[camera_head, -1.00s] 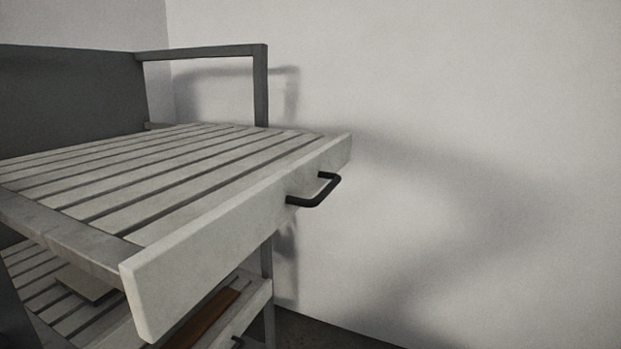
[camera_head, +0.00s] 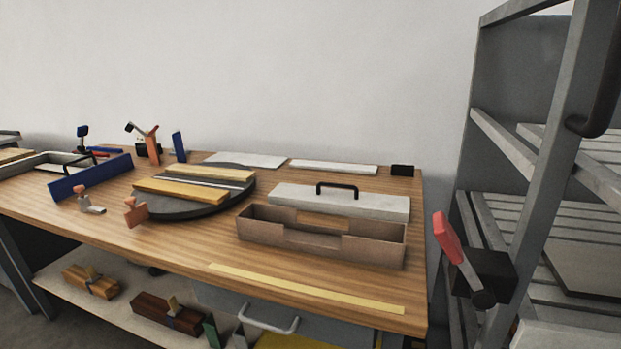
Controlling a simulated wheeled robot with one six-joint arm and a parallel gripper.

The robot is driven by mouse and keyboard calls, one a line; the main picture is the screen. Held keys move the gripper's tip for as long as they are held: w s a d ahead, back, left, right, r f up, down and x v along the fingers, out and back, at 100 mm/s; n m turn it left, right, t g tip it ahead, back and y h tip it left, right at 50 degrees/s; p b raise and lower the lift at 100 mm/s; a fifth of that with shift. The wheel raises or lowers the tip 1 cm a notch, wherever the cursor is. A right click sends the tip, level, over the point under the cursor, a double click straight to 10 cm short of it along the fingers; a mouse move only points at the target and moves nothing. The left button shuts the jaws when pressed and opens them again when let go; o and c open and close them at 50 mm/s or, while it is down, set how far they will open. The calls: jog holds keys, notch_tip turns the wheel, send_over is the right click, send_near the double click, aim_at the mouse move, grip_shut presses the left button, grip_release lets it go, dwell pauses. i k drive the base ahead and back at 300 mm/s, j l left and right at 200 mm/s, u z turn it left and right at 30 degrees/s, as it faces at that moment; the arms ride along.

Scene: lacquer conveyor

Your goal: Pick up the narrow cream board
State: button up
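A narrow cream-white board (camera_head: 333,167) lies flat along the back edge of the wooden workbench, right of centre. A wider pale board (camera_head: 245,160) lies to its left, partly behind the round turntable. I cannot tell for certain from colour alone which of the pale boards is the cream one. My gripper is not in view, so its fingers and anything in them cannot be seen.
The workbench (camera_head: 262,243) holds a dark turntable (camera_head: 208,207) with yellowish strips, a brown open box (camera_head: 320,243), a handled white lid (camera_head: 375,204) and a small black block (camera_head: 402,170). A grey rack (camera_head: 490,130) with slatted shelves and a red-handled lever (camera_head: 446,238) stands at right.

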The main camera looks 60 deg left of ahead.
aim_at(243, 176)
jog(key=k+j+u, duration=0.1)
jog(key=u, duration=2.15)
